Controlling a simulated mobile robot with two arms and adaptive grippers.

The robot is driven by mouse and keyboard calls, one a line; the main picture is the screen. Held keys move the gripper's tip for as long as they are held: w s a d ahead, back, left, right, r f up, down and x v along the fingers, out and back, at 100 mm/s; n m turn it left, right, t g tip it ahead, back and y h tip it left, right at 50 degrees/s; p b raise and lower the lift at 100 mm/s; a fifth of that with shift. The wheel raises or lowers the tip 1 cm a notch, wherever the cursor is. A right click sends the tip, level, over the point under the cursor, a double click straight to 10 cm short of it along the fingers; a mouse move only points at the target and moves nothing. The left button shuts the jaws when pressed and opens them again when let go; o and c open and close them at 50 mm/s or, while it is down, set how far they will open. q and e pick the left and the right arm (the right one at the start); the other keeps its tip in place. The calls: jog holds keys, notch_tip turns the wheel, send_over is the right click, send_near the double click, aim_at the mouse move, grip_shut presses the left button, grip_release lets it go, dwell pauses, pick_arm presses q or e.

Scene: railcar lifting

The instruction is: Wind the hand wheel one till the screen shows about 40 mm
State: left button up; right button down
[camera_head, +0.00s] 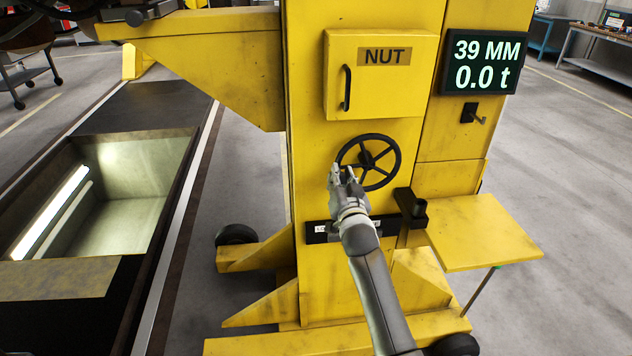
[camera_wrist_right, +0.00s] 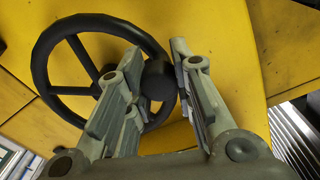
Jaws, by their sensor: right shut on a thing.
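The black spoked hand wheel (camera_head: 368,160) is on the front of the yellow lifting jack (camera_head: 308,90), below the box marked NUT. My right gripper (camera_head: 343,174) is at the lower left of its rim. In the right wrist view, the wheel (camera_wrist_right: 43,62) fills the upper left, and its round black handle knob (camera_wrist_right: 158,82) sits between my two fingers, which are shut on it. The dark screen (camera_head: 484,63) at the upper right reads 39 MM and 0.0 t. My left gripper is not in view.
The NUT box (camera_head: 380,75) with a black handle is just above the wheel. A yellow side shelf (camera_head: 480,235) and a black bracket (camera_head: 410,208) are to the right. An open lit pit (camera_head: 130,190) lies at the left.

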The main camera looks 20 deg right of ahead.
aim_at(343, 153)
notch_tip(343, 153, up, 2)
jog(key=shift+r+m+p, duration=0.1)
jog(key=shift+m+p, duration=0.5)
jog(key=shift+m, duration=0.3)
jog(key=shift+d+r+m+p, duration=0.15)
jog(key=shift+r+m+p, duration=0.4)
jog(key=shift+m, duration=0.25)
jog(key=shift+d+r+m, duration=0.1)
jog(key=shift+r+m, duration=0.1)
jog(key=shift+m, duration=0.2)
jog(key=shift+s+r+m+p, duration=0.1)
jog(key=shift+r+m+p, duration=0.15)
jog(key=shift+p, duration=0.25)
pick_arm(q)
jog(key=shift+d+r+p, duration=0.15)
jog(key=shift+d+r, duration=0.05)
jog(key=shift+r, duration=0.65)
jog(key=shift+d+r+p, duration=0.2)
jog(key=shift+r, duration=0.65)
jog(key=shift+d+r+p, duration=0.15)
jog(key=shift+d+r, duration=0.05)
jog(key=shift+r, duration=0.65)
pick_arm(e)
jog(key=shift+d+r+m, duration=0.3)
jog(key=shift+r+m, duration=0.05)
jog(key=shift+m, duration=0.5)
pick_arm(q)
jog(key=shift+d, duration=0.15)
